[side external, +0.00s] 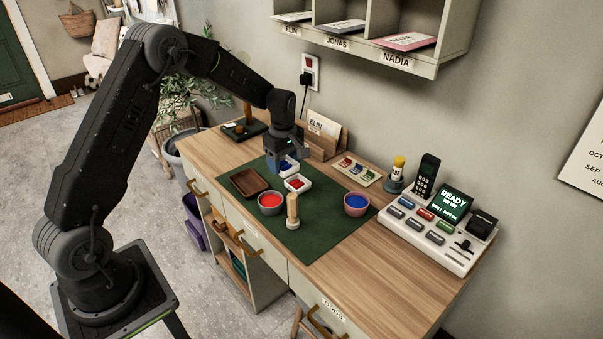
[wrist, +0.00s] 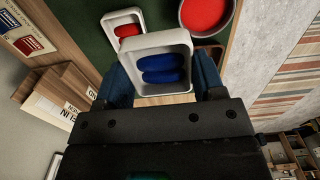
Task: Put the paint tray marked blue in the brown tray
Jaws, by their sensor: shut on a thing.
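The white paint tray with blue pads (side external: 289,168) is held up above the green mat, just behind the white tray with red pads (side external: 297,184). It also shows in the wrist view (wrist: 184,40), between my two fingers. My gripper (side external: 284,163) is shut on this blue tray; its fingers (wrist: 163,82) show on either side of it. The brown tray (side external: 250,183) lies on the mat, to the left and a little nearer the front than my gripper in the side view. It looks empty there. In the wrist view it is mostly hidden behind the blue tray.
A red paint bowl (side external: 270,201), a wooden stamp (side external: 293,211) and a blue paint bowl (side external: 356,204) stand on the green mat (side external: 326,232). A card holder (side external: 318,147) is behind my gripper. A console (side external: 441,226) stands at the right; the bench's front right is clear.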

